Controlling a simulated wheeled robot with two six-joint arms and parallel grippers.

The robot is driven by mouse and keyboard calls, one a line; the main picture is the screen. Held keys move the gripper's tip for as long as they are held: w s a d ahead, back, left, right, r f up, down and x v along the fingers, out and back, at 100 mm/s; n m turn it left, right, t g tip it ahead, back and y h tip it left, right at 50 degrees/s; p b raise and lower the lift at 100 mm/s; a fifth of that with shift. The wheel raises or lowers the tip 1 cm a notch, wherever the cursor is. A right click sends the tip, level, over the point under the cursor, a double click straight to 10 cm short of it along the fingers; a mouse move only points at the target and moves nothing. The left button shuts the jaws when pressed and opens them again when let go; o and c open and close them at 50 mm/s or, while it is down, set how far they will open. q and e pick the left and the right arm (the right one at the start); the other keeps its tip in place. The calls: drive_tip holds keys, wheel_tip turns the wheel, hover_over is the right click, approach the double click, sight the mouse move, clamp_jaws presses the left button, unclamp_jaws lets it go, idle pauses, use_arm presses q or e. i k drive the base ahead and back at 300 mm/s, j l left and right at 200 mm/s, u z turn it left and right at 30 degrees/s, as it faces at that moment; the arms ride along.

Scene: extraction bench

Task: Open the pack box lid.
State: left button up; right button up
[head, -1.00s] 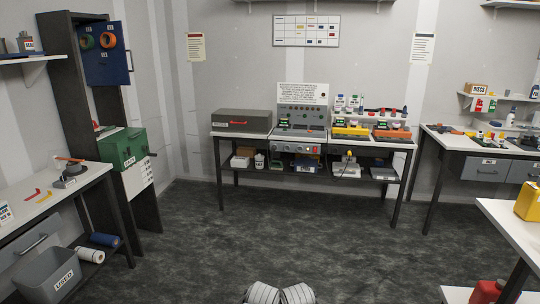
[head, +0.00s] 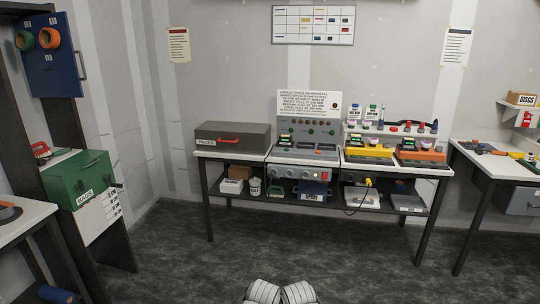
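The pack box (head: 232,136) is a grey box labelled "PACKS" with a red handle on its front. It stands at the left end of the bench (head: 206,151) against the back wall, and its lid looks closed. The bench is still some way ahead of me across open floor. Neither of my grippers shows in the head view. Only rounded white and dark parts of mine show at the bottom middle.
A grey control panel (head: 310,128) stands right of the box, then yellow (head: 369,151) and orange (head: 418,155) units. A green cabinet (head: 80,178) stands at the left. Another table (head: 485,160) is at the right. The dark floor (head: 330,245) before the bench is clear.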

sight(243, 136)
drive_tip(key=i, duration=3.35)
drive_tip(key=u, duration=0.4)
drive_tip(key=i, duration=0.05)
